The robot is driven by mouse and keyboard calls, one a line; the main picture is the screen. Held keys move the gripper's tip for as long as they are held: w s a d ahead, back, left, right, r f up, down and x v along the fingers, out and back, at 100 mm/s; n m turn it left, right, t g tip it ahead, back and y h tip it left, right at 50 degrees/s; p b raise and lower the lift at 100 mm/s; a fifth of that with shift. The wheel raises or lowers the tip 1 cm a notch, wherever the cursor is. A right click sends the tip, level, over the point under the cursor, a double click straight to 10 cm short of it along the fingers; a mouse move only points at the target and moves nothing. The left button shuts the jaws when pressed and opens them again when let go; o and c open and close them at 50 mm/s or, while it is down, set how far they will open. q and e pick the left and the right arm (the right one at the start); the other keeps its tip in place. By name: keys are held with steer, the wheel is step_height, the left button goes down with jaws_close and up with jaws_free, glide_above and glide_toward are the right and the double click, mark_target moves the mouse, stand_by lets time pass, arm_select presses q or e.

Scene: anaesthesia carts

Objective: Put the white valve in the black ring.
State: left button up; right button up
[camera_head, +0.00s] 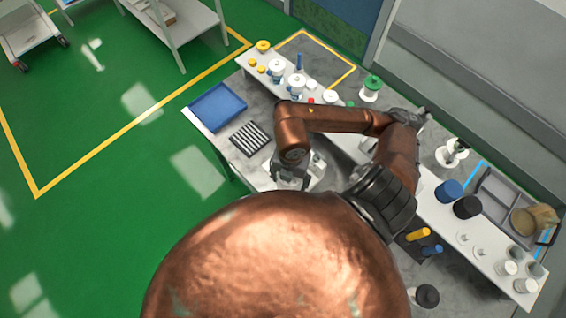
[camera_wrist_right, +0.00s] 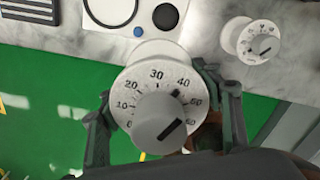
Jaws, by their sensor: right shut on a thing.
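The white valve (camera_wrist_right: 157,78), a round dial with black numbers and a grey knob, fills the middle of the right wrist view. My right gripper (camera_wrist_right: 155,92) is shut on it, with a finger on each side. The black ring (camera_wrist_right: 136,10) lies on a pale surface at the top of that view, partly cut off by the edge, and is apart from the valve. In the head view my right gripper (camera_head: 291,180) is low over the table's front edge, and my own arm hides much around it. My left gripper is not in view.
A second white dial (camera_wrist_right: 252,40) stands at the right in the wrist view. A black disc (camera_wrist_right: 165,16) and a blue dot (camera_wrist_right: 138,32) are beside the ring. In the head view a blue tray (camera_head: 217,107) and a striped rack (camera_head: 250,138) sit at the table's left.

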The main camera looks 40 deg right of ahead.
steer(key=m, duration=0.1)
steer(key=s+m, duration=0.1)
steer(key=m, duration=0.1)
steer(key=shift+d+r, duration=0.1)
steer(key=shift+r, duration=0.05)
steer(key=shift+m, duration=0.3)
steer(key=shift+w+d+f, duration=0.15)
steer(key=shift+f, duration=0.1)
steer(key=shift+w+d+f+b, duration=0.3)
steer(key=shift+w+f+b, duration=0.25)
steer(key=shift+b, duration=0.3)
steer(key=w+d+f, duration=0.1)
steer(key=w+f, duration=0.1)
steer(key=w, duration=0.1)
steer(key=w+d+f+p, duration=0.1)
steer(key=w+d+f, duration=0.1)
steer(key=w, duration=0.1)
steer(key=w+d+f, duration=0.1)
steer(key=w+f, duration=0.2)
steer(key=w, duration=0.1)
steer(key=shift+d+p, duration=0.2)
steer(key=shift+p, duration=0.1)
steer(key=shift+w+d+f, duration=0.25)
steer(key=shift+w+f, duration=0.2)
steer(key=shift+f, duration=0.15)
step_height(320, 180, down, 3)
steer(key=shift+w+p, duration=0.1)
steer(key=shift+p, duration=0.35)
steer(key=shift+f, duration=0.1)
